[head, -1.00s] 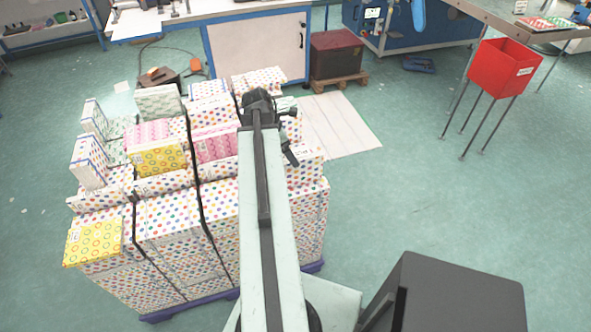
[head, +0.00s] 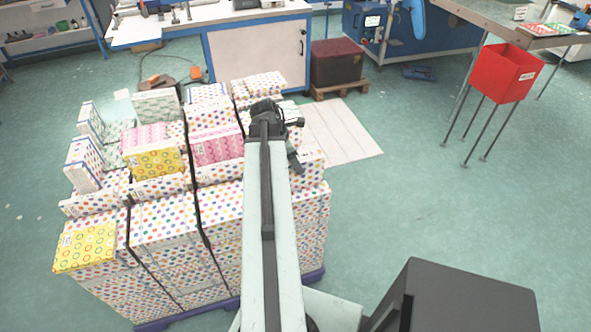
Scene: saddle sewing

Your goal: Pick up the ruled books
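Packs wrapped in dotted and patterned paper stand in a large strapped stack (head: 165,222) on a blue pallet (head: 190,315), left of and below my arm's end. Loose packs lie on top: a yellow one with rings (head: 153,161), a pink one (head: 217,149) and another yellow one (head: 85,246) at the front left corner. I cannot tell which hold ruled books. My gripper (head: 295,162) is small and dark at the arm's far end, over the right part of the stack. Its fingers are too unclear to show open or shut. My arm hides part of the stack.
A white bench with a cabinet (head: 258,50) stands behind the stack. A dark red box (head: 336,62) sits on a small wooden pallet beside it. A red bin on legs (head: 503,72) and a table (head: 480,20) with books are at the right.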

